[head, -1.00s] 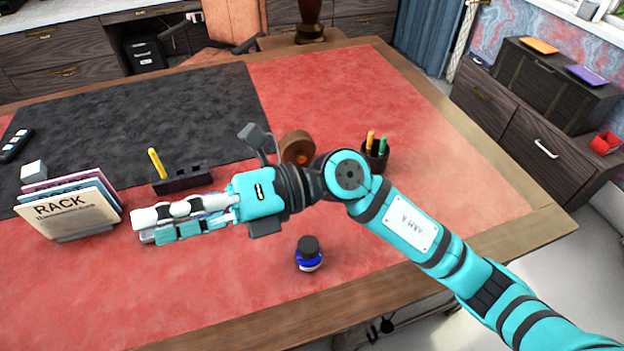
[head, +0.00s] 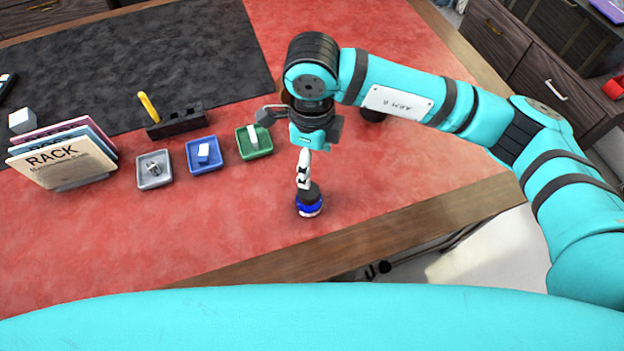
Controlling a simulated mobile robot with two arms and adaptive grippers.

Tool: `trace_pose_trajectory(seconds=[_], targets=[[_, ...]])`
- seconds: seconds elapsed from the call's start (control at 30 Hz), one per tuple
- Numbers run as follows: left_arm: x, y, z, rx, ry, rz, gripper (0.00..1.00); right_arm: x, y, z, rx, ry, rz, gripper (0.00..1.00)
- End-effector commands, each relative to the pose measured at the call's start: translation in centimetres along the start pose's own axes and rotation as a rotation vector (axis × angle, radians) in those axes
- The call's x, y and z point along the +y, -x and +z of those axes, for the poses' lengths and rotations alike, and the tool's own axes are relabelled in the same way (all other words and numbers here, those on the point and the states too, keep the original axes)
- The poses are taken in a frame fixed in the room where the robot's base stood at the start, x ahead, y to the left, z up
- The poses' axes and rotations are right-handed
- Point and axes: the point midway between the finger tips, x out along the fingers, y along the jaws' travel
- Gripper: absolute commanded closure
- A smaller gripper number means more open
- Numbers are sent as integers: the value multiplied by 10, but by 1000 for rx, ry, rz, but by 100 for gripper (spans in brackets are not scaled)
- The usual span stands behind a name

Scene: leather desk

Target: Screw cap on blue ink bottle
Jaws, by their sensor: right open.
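The blue ink bottle (head: 310,208) stands upright on the red leather part of the desk, near its front edge. A black cap (head: 312,194) sits on top of it; I cannot tell how tight it is. My right gripper (head: 305,183) points down from above, with its fingers at the cap. The fingers are open and partly hide the cap's upper side. I cannot tell whether they touch it. My left gripper does not show.
Grey (head: 154,170), blue (head: 204,154) and green (head: 254,141) trays with small items lie left of the bottle. A rack of cards (head: 62,165) and a black holder with a yellow item (head: 175,121) stand further left. Red desk surface around the bottle is free.

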Motion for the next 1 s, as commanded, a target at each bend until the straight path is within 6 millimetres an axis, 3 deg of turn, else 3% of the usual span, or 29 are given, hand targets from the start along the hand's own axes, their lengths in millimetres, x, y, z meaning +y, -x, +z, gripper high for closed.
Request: trace_pose_trajectory(seconds=[0.5,0.7,1.0], targets=[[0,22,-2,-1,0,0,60,2,-98,0,1,2,3,30],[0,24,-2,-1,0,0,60,1,-119,1,-2,1,2,30],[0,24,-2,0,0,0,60,1,-124,0,-2,2,1,30]])
